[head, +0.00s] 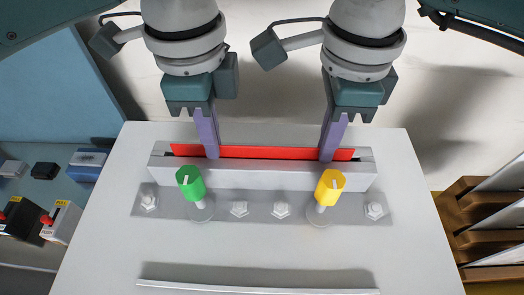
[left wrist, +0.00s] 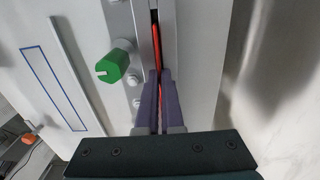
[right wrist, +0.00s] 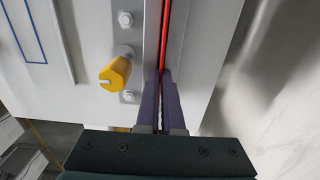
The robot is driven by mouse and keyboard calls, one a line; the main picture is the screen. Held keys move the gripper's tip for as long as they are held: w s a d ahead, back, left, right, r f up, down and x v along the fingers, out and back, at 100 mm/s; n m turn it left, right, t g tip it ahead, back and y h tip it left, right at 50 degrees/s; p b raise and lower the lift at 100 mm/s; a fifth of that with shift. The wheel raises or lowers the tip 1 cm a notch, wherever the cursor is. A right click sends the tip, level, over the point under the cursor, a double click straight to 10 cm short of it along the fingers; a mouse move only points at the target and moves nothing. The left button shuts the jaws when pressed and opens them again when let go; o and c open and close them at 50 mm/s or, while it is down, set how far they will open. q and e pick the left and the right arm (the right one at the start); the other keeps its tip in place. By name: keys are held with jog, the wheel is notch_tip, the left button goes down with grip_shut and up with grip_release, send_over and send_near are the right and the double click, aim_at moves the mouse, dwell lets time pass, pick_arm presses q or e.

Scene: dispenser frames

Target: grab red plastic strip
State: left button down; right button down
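The red plastic strip (head: 262,152) stands on edge in the long slot of a grey holder (head: 262,174) on the white panel. It also shows as a thin red line in the left wrist view (left wrist: 156,45) and the right wrist view (right wrist: 164,35). My left gripper (head: 212,153) is at the strip's left part, its purple fingers close together on either side of it. My right gripper (head: 327,153) is at the strip's right part in the same way. Both look shut on the strip. The strip's lower edge is hidden in the slot.
A green knob (head: 190,182) and a yellow knob (head: 330,187) stand up just in front of the holder, among several white bolts. A low ledge (head: 258,287) runs along the front. Brown slatted racks (head: 480,225) are at right; small boxes (head: 88,163) are at left.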

pick_arm(q)
jog(key=shift+r, duration=0.1)
pick_arm(e)
jog(key=shift+r, duration=0.1)
